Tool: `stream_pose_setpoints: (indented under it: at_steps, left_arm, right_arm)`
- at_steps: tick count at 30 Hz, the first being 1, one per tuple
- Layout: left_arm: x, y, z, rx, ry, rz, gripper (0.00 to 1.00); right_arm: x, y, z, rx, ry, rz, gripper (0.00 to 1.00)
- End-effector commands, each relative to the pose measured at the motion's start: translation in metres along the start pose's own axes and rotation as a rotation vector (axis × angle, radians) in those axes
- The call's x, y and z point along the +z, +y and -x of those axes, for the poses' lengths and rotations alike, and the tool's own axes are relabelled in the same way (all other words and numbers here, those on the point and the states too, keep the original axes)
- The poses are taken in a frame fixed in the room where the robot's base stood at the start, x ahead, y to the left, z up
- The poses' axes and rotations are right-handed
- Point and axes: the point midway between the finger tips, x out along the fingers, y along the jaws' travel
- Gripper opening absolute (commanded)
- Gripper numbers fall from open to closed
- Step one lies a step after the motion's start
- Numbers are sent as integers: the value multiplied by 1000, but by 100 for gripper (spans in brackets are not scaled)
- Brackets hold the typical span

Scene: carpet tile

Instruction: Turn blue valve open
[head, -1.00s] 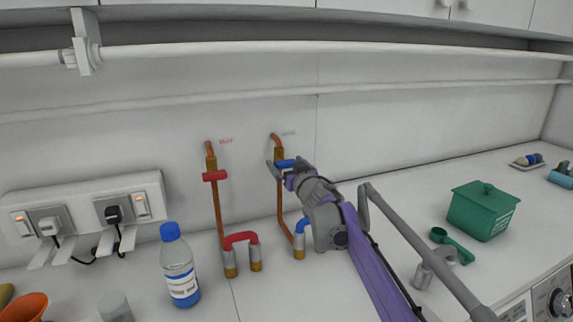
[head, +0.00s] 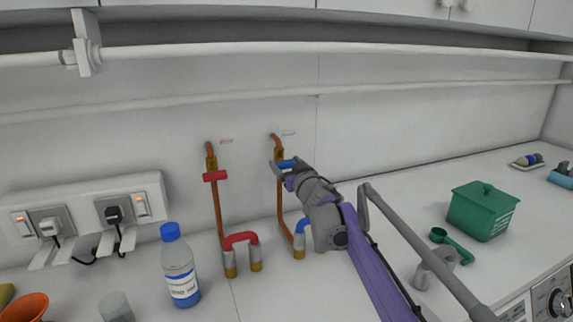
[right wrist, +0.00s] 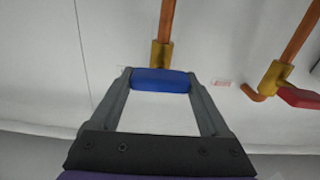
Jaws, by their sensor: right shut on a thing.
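The blue valve handle (head: 287,163) sits on a brass fitting (head: 279,155) of the right-hand copper pipe on the back wall. My right gripper (head: 279,168) is shut on the blue handle. In the right wrist view the blue handle (right wrist: 161,80) lies crosswise between the two fingertips, beside the brass body (right wrist: 162,54). The handle looks horizontal in the head view, across the upright pipe. Part of it is hidden by the gripper. My left gripper is not in view.
A red valve handle (head: 214,176) is on the left-hand pipe. A red elbow pipe (head: 241,238) and a blue-capped bottle (head: 179,265) stand below it. A green box (head: 482,211) and green scoop (head: 453,244) are on the right counter. A grey rail (head: 300,48) crosses above.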

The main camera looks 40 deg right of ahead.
Motion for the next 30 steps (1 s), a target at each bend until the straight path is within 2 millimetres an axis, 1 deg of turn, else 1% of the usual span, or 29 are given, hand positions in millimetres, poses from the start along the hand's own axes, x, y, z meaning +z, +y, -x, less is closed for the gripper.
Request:
stream_pose_setpoints:
  at_steps: [8,30]
  left_arm:
    - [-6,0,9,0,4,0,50]
    - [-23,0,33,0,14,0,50]
  right_arm:
    - [-1,-1,0,0,0,173,24]
    - [0,-3,0,0,0,873,24]
